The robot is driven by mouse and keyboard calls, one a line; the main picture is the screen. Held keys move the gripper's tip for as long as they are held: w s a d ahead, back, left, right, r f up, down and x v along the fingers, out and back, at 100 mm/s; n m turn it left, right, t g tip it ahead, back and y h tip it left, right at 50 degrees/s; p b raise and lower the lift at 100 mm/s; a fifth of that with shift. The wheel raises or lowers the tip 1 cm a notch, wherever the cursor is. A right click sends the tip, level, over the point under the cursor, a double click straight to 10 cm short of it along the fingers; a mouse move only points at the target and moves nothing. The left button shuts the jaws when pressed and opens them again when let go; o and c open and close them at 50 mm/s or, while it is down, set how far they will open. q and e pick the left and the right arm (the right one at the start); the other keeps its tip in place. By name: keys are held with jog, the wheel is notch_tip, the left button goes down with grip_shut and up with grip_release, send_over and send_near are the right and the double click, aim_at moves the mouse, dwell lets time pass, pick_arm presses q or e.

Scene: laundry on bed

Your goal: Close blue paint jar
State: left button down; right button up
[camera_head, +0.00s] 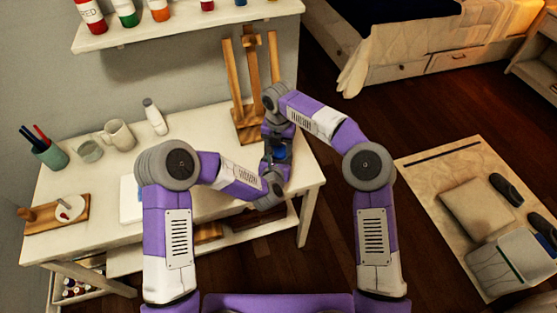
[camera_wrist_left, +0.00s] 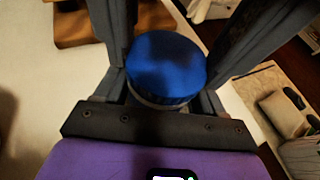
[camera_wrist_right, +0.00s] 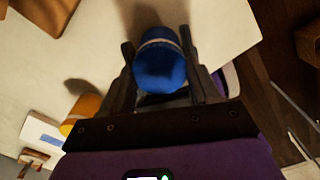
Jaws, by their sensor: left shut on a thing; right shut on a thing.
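The blue paint jar (camera_head: 280,153) is between my two grippers above the right part of the white table, mostly hidden by them in the head view. In the left wrist view, a smooth blue round top (camera_wrist_left: 165,62) with a pale rim below it lies between the fingers of my left gripper (camera_wrist_left: 183,48). In the right wrist view, the blue body (camera_wrist_right: 160,68) with a pale band lies between the fingers of my right gripper (camera_wrist_right: 158,42). Both grippers are shut on the jar or its lid. I cannot tell whether the lid is fully seated.
A wooden easel (camera_head: 246,100) stands behind my grippers. An orange object (camera_wrist_right: 82,112) shows on the table in the right wrist view. A mug (camera_head: 119,135), a white bottle (camera_head: 154,117) and a teal pen cup (camera_head: 48,154) stand at left. A shelf with paint jars (camera_head: 187,30) hangs above.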

jog(key=m, duration=0.4)
jog(key=shift+m, duration=0.4)
jog(key=o, duration=1.1)
jog(key=shift+o, duration=0.3)
jog(key=shift+r, duration=2.3)
jog(key=shift+o, duration=1.2)
